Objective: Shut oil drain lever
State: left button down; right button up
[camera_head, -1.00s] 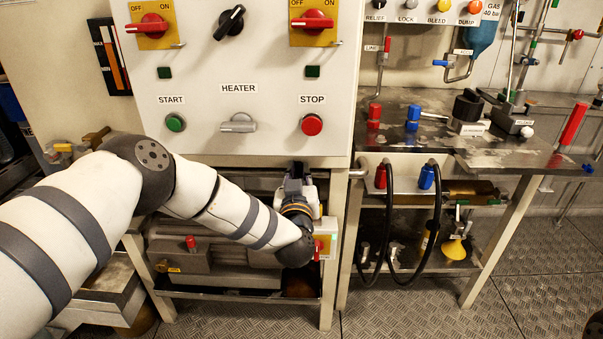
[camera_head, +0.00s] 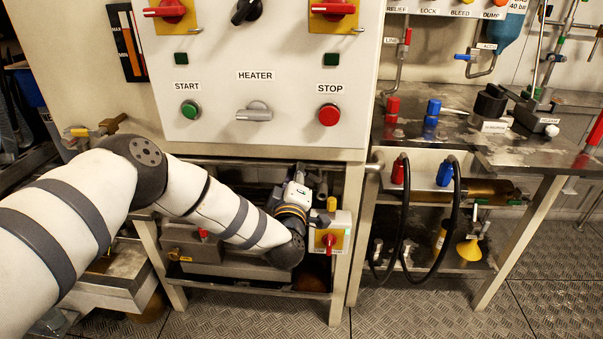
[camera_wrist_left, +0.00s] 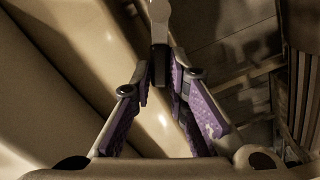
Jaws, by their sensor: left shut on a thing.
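My left gripper (camera_wrist_left: 163,78) is in the lower opening of the machine, under the heater panel. In the left wrist view its two purple-padded fingers close in on a dark grip with a pale, flat metal piece (camera_wrist_left: 158,14) beyond it. This looks like the oil drain lever, but I cannot be sure. In the camera_head view my left wrist and gripper (camera_head: 298,188) hide the lever and the fingertips. My right gripper is not in view.
A yellow switch box with a red handle (camera_head: 328,240) stands just right of my left wrist. The machine's frame leg (camera_head: 350,230) is beyond it. The heater panel (camera_head: 255,130) hangs above. Black hoses (camera_head: 404,220) hang at the right.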

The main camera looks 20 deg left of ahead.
pick_arm(q)
jog(key=shift+s+a+f+n+b, duration=0.1)
jog(key=shift+f+n+b, duration=0.45)
jog(key=shift+n, duration=0.65)
jog(key=shift+s+a+f+n+b, duration=0.1)
jog(key=shift+f+n+b, duration=0.2)
jog(key=shift+f+n, duration=0.65)
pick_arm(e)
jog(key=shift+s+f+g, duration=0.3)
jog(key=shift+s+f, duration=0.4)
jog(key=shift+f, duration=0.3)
pick_arm(q)
jog(key=shift+w+r+n, duration=0.1)
jog(key=shift+r+n, duration=0.15)
jog(key=shift+n, duration=0.2)
jog(key=c, duration=1.6)
grip_release()
jog(key=shift+o, duration=0.2)
jog(key=v, duration=1.2)
jog(key=shift+r, duration=0.1)
